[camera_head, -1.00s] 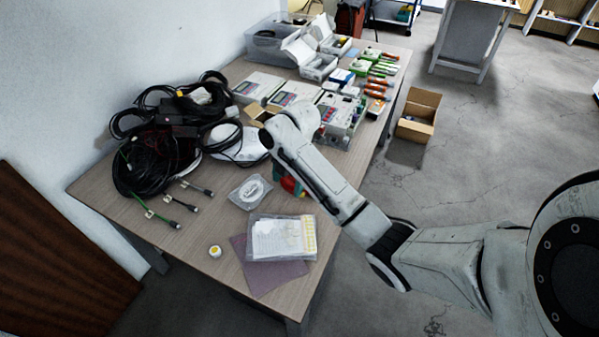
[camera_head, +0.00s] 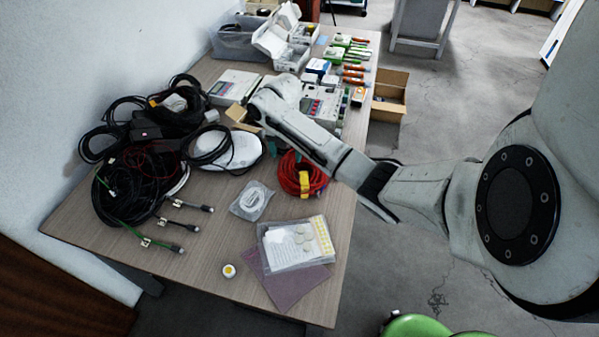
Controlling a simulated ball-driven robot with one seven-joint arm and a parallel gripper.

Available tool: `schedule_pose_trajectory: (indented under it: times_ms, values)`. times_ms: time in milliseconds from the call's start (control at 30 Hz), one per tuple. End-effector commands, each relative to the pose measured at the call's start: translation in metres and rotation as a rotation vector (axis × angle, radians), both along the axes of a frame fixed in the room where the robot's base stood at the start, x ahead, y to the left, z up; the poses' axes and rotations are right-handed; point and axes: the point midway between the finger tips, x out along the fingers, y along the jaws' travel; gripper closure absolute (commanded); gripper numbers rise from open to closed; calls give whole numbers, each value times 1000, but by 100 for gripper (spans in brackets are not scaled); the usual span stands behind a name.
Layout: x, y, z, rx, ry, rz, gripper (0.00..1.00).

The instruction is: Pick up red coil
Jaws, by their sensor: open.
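The red coil (camera_head: 294,184) is a bundle of red cable with a yellow band. It lies on the right part of the wooden table (camera_head: 205,268), near its right edge. My forearm passes just above and to the right of it in the picture and covers a little of its edge. My gripper (camera_head: 273,148) is mostly hidden below my wrist; only small teal parts show, just behind and left of the coil. It is open, and I see nothing held. I cannot tell its exact height or gap to the coil.
Black cables (camera_head: 130,190) crowd the left side. A white round device (camera_head: 238,150) and a bagged white coil (camera_head: 251,201) lie left of the red coil. A bagged paper packet (camera_head: 285,255) lies in front. Boxes and meters fill the back. A cardboard box (camera_head: 388,97) stands on the floor.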

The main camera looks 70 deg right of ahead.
Motion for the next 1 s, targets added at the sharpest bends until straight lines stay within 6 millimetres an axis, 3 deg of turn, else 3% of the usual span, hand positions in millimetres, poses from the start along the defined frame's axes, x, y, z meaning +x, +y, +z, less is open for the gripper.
schedule_pose_trajectory:
  times_ms: [100,367,633,967,1000]
  values:
    - [0,0,-17,1,1,-1,31]
    - [0,1,-35,1,1,-1,31]
    - [-1,3,-72,1,1,-1,31]
    - [0,3,-79,0,-1,0,31]
    - [0,3,-79,0,-1,0,34]
